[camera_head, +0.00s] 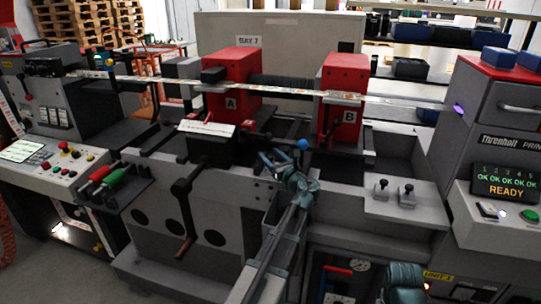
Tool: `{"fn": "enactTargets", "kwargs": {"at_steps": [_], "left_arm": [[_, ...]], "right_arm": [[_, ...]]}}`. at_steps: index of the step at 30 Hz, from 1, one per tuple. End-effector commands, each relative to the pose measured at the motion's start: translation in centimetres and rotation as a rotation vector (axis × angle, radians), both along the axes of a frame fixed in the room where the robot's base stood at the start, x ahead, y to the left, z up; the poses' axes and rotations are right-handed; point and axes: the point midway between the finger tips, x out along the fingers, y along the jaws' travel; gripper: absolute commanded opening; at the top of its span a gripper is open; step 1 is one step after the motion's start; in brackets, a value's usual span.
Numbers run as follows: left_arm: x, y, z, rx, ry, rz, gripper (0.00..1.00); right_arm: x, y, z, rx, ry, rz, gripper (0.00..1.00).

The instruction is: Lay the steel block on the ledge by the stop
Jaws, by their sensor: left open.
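My left gripper (272,160) is in front of the red housings, its fingers apart, with nothing visible between them. A blue ball knob (302,144) is just to the right of its fingertips. A small dark block (213,75) sits at the upper left of red housing A (231,100); I cannot tell whether it is the steel block. A pale labelled ledge (206,128) is left of the gripper, below housing A. I cannot make out the stop for certain. A teal part of my right arm (404,278) shows at the bottom edge; its fingertips are not visible.
Red housing B (345,95) stands to the right, with a label web (290,91) crossing both housings. Red and green handled tools (108,178) are at the left. A grey plate (425,215) carries two small knobs. A crank handle (184,205) sticks out at front.

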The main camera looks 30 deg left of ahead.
Motion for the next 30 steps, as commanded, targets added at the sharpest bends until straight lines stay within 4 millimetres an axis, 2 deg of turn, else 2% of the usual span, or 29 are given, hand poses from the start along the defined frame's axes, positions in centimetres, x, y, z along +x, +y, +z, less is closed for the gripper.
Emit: {"fn": "enactTargets", "kwargs": {"at_steps": [1,2,8,15,21,30], "left_arm": [[-1.0,-0.3,-1.0,-0.009,0.020,0.001,0.61],[-1.0,-0.3,-0.9,-0.009,0.020,0.001,0.61],[-1.3,-0.6,0.7,-0.008,0.020,0.000,0.61],[-4.0,-5.3,0.4,-0.006,0.018,-0.004,0.61],[-5.6,-8.3,0.6,-0.006,0.017,-0.003,0.61],[-6.7,-10.3,0.7,-0.006,0.015,0.001,0.61]], "right_arm": [[0.0,0.0,-0.6,0.000,0.000,0.000,0.50],[0.0,0.0,-0.5,0.000,0.000,0.000,0.50],[0.0,0.0,1.1,0.000,0.000,0.000,0.50],[0.0,0.0,0.8,0.000,0.000,0.000,0.50],[0.0,0.0,0.9,0.000,0.000,0.000,0.50],[0.0,0.0,1.0,0.000,0.000,0.000,0.50]]}}
